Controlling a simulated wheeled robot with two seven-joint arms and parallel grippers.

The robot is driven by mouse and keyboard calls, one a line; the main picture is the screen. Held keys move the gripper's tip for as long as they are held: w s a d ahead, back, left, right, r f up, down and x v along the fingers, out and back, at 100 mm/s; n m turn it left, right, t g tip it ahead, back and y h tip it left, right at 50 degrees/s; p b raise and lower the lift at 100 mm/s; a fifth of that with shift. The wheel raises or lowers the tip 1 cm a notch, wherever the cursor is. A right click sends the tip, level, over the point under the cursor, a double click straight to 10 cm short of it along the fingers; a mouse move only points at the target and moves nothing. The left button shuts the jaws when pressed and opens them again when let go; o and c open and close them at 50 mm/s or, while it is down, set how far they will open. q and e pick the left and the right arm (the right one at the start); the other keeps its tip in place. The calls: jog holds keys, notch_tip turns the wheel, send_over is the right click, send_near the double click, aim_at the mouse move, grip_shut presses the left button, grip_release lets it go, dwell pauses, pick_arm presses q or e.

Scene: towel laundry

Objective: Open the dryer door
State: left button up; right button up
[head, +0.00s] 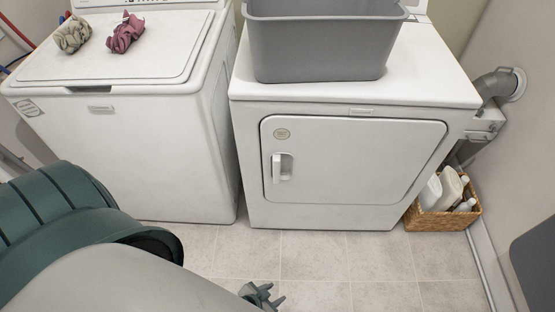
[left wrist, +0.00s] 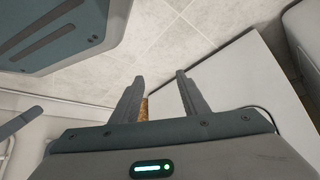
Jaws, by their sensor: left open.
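The white dryer (head: 370,210) stands at the right in the head view. Its front door (head: 360,165) lies flush in the frame and is closed. The door handle (head: 284,167) is a small white pull in a recess at the door's left side. The handle cannot be made out there. My right gripper is not in view.
A grey bin (head: 318,50) sits on the dryer. A washer (head: 160,150) stands left, with a beige cloth (head: 72,34) and a maroon cloth (head: 126,33) on top. A wicker basket (head: 435,220) with bottles sits right of the dryer.

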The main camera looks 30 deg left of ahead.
pick_arm(q)
jog(key=w+d+r+n+t+b, duration=0.3)
jog(key=w+r+n+t+b, duration=0.6)
jog(key=w+r+n+b, duration=0.55)
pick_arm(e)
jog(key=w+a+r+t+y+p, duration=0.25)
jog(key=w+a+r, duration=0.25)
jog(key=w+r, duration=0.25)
pick_arm(q)
jog(key=a+r+n+y+b, duration=0.4)
jog(key=a+n+y+b, duration=0.1)
jog(key=n, duration=1)
jog(key=a+r+n+y+b, duration=0.5)
jog(key=a+n+y+b, duration=0.1)
jog(key=n, duration=0.9)
jog(key=shift+a+g, duration=0.4)
jog(key=shift+a, duration=0.25)
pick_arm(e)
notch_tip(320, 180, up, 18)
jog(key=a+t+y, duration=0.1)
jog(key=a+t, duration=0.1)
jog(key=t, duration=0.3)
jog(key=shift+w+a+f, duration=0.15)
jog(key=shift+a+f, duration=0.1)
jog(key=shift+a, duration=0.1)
